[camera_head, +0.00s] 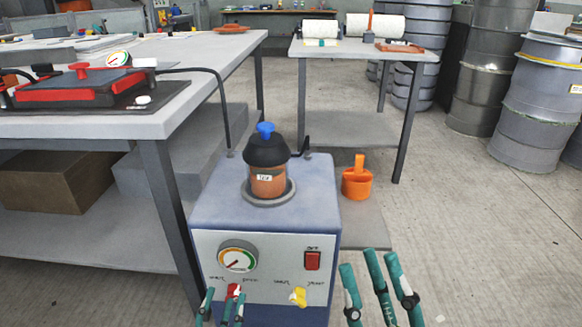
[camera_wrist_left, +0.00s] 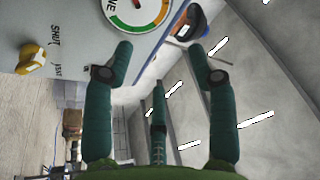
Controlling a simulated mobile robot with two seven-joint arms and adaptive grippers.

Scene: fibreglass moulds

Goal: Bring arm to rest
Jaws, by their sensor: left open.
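My left gripper (camera_head: 224,300) is low in the head view, in front of the lower panel of the blue-grey machine (camera_head: 208,266). It is open, with nothing between its fingers. In the left wrist view its green fingers (camera_wrist_left: 160,68) stand apart, with the panel's round gauge (camera_wrist_left: 143,12) above and a yellow knob (camera_wrist_left: 35,57) to the left. My right gripper (camera_head: 376,268) is at the bottom right of the machine, over the floor. Its green fingers are spread and look empty. Whether the left fingers touch the panel cannot be told.
A jar with a black cap (camera_head: 267,180) stands on the machine. A worktable (camera_head: 200,65) is at left, with a red-framed mould (camera_head: 75,90). An orange cup (camera_head: 357,181) stands behind the machine at right. Grey drums (camera_head: 487,85) line the right; the floor (camera_head: 455,220) before them is clear.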

